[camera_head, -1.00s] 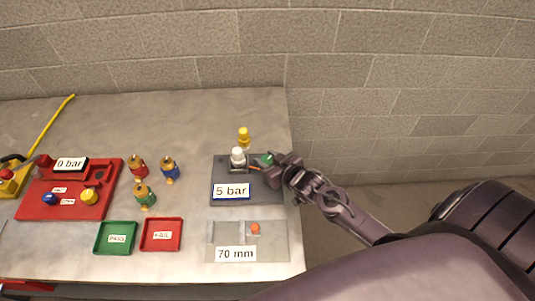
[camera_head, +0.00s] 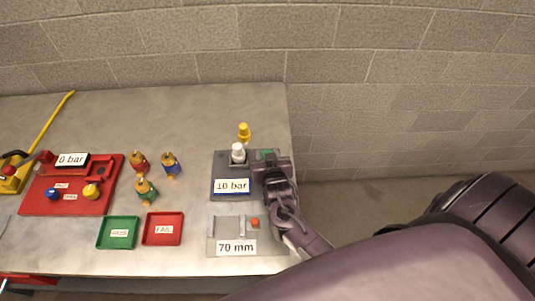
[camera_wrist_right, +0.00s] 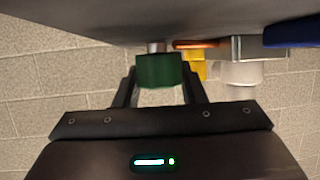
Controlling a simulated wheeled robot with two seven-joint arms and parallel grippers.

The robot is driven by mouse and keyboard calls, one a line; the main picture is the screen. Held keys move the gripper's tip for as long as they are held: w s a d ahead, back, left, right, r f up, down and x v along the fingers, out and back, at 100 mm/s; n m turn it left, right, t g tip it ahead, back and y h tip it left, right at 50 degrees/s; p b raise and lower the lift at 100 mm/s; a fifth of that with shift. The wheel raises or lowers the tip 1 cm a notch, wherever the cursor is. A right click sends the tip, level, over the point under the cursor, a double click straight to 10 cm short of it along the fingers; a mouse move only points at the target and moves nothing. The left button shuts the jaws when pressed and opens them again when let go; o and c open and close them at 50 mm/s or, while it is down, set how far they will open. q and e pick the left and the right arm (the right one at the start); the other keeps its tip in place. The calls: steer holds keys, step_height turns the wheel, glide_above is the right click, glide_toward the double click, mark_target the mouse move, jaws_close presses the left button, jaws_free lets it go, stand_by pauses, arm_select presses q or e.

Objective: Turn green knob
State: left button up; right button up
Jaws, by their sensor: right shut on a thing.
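The green knob (camera_head: 266,154) sits at the back right of the dark grey test block (camera_head: 222,166), mostly covered by my right gripper (camera_head: 271,164). The block's sign reads "10 bar" (camera_head: 232,186). In the right wrist view the green knob (camera_wrist_right: 159,70) is between the two fingers of my right gripper (camera_wrist_right: 160,84), which is shut on it. My left gripper is not in view.
A yellow-topped part (camera_head: 243,130) and a white fitting (camera_head: 238,150) stand left of the knob. A "70 mm" gauge plate (camera_head: 225,224) lies in front. Green (camera_head: 134,232) and red (camera_head: 181,229) trays, several coloured valves and a red fixture (camera_head: 82,205) lie to the left.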

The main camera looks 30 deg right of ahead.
steer(key=o, duration=1)
steer(key=b+v, duration=0.1)
steer(key=v, duration=0.5)
steer(key=shift+s+a+b, duration=0.15)
steer(key=shift+s+b, duration=0.25)
steer(key=shift+s+a+r, duration=0.15)
steer(key=shift+s+r, duration=0.15)
steer(key=shift+s, duration=0.1)
